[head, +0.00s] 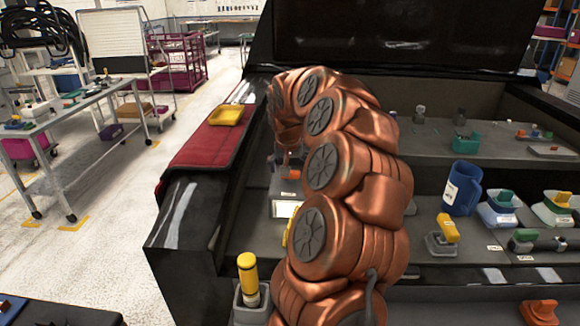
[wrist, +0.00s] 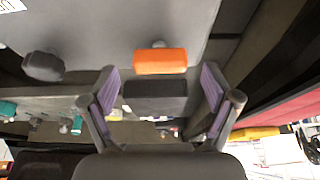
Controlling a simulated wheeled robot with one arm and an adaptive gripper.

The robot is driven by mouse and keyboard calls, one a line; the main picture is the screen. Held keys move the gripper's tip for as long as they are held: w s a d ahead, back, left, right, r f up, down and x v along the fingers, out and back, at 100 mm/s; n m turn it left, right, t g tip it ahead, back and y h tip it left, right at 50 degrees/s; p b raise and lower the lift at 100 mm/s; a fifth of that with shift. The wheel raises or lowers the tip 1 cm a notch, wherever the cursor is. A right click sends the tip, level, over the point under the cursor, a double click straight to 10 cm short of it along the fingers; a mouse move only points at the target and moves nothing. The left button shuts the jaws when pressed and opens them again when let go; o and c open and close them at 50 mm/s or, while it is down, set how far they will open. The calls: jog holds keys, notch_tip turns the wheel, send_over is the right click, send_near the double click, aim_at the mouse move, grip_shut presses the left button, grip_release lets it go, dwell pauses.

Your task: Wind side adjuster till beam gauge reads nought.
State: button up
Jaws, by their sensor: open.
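In the wrist view my gripper (wrist: 161,84) is open, with its two purple-padded fingers spread on either side of an orange block-shaped knob (wrist: 160,61). A dark block (wrist: 155,90) lies just below the knob in that picture. The fingers look apart from the knob; I cannot tell the depth. In the head view my copper arm hides most of this spot. A small orange part (head: 294,174) shows beside the arm, above a white panel (head: 286,210). I cannot read any gauge, and cannot tell whether this panel is the beam gauge.
A red padded cover (head: 205,147) with a yellow tray (head: 226,116) lies left of the bay. A yellow-topped handle (head: 247,275) stands in front.

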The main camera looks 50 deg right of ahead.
jog(key=shift+x, duration=0.85)
jog(key=c, duration=1.1)
